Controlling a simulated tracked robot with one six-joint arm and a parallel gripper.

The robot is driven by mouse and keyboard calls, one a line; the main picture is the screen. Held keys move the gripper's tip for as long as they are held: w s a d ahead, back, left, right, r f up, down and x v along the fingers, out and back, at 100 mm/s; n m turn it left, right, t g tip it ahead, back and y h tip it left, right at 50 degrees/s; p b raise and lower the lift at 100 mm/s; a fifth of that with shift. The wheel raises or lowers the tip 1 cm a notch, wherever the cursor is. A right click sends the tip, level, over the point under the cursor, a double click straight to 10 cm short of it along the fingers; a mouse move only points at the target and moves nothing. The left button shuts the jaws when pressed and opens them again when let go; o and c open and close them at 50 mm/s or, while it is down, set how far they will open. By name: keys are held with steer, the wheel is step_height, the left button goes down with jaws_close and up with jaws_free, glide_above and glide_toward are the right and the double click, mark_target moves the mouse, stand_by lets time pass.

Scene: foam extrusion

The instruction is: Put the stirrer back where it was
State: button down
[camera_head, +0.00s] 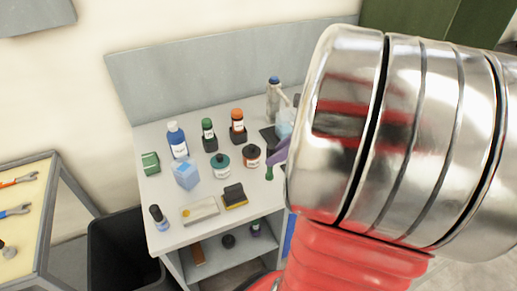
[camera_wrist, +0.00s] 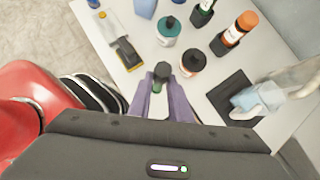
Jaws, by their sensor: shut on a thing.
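My gripper (camera_wrist: 163,88), with purple fingers, is shut on what looks like the stirrer (camera_wrist: 162,70), a slim piece with a dark rounded end and a green part. The fingers hide much of it. In the head view the purple fingers (camera_head: 281,152) show beside my arm, near the table's right side, and the green piece (camera_head: 269,172) points down below them. I cannot tell whether its tip touches the table. A dark square mat (camera_wrist: 232,92) lies right of my gripper in the wrist view, with a light blue cloth (camera_wrist: 245,98) and a clear vessel (camera_wrist: 290,85) at it.
A teal-labelled jar (camera_head: 222,166) and a red-brown jar (camera_head: 252,156) stand close by. Orange-capped (camera_head: 238,127), green-capped (camera_head: 209,135) and blue (camera_head: 177,140) bottles stand behind. My arm hides the table's right side in the head view.

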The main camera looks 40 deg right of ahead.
steer(key=shift+f, duration=0.1)
steer(key=shift+f, duration=1.8)
steer(key=c, duration=1.6)
jaws_free()
steer(key=shift+c, duration=0.2)
steer(key=shift+r, duration=0.1)
steer(key=v, duration=1.2)
steer(key=shift+s, duration=0.15)
